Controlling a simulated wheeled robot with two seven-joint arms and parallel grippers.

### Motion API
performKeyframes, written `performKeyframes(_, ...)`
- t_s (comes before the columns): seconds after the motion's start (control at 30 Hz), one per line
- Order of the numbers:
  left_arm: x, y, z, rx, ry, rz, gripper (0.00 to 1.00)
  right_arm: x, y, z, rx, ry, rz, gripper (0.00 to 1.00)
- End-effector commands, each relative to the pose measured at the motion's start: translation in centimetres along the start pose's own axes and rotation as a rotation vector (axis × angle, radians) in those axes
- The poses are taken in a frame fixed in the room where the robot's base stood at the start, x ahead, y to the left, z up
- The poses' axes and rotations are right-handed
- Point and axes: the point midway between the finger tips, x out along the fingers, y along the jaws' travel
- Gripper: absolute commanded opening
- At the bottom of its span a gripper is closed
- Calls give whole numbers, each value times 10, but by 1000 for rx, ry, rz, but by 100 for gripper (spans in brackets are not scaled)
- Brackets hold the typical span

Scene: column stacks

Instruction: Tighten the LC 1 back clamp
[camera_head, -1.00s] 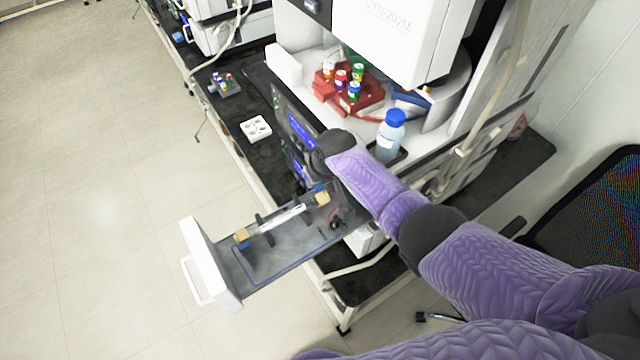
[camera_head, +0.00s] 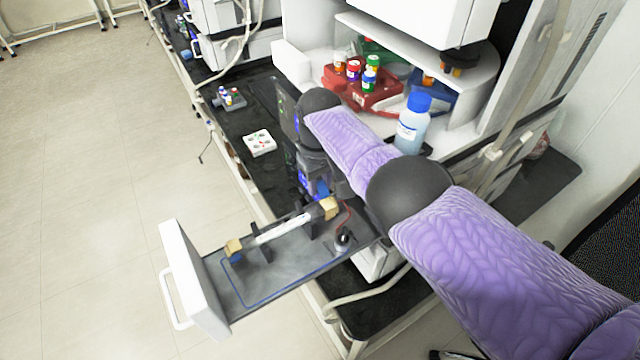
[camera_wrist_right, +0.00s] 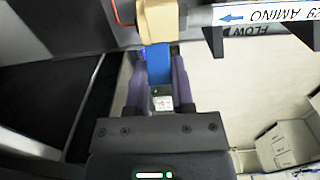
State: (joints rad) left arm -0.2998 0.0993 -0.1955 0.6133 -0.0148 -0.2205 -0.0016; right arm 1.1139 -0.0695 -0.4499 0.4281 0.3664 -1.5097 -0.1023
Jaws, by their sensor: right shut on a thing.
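The open drawer holds a white column (camera_head: 284,229), labelled "AMINO" in the right wrist view (camera_wrist_right: 268,14). Tan end pieces with blue parts sit at both column ends. The back clamp (camera_head: 328,207) is the tan piece at the far end, nearest the instrument; it also shows in the right wrist view (camera_wrist_right: 158,22). Its blue part (camera_wrist_right: 158,62) lies between the fingers of my right gripper (camera_wrist_right: 160,78), which is shut on it. In the head view my right gripper (camera_head: 318,185) is at the back clamp, partly hidden. The front clamp (camera_head: 234,247) stands free. My left gripper is not in view.
The drawer front (camera_head: 196,280) with its white handle stands out over the floor. A black fitting with a red wire (camera_head: 343,239) rises beside the column. A blue-capped bottle (camera_head: 411,125) and red vial rack (camera_head: 362,90) stand above. A white tray (camera_head: 259,143) lies on the bench.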

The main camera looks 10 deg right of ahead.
Motion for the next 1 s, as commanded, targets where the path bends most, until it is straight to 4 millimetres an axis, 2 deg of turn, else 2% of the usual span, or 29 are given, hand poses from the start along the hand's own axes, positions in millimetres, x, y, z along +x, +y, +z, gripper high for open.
performKeyframes(0.2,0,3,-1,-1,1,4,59,1,0,1,0,-4,-1,0)
performKeyframes(0.23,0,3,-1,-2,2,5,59,1,0,1,0,-4,-1,34)
performKeyframes(0.37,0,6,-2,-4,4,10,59,1,0,1,0,-3,-1,61)
performKeyframes(0.4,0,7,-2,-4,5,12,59,1,0,1,0,-3,-1,65)
performKeyframes(0.67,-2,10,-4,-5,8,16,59,-2,0,0,0,-1,0,65)
performKeyframes(0.77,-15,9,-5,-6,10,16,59,-20,0,0,0,2,0,65)
performKeyframes(0.9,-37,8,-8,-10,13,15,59,-59,0,0,0,2,1,65)
performKeyframes(1.0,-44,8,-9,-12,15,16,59,-80,0,0,0,2,0,65)
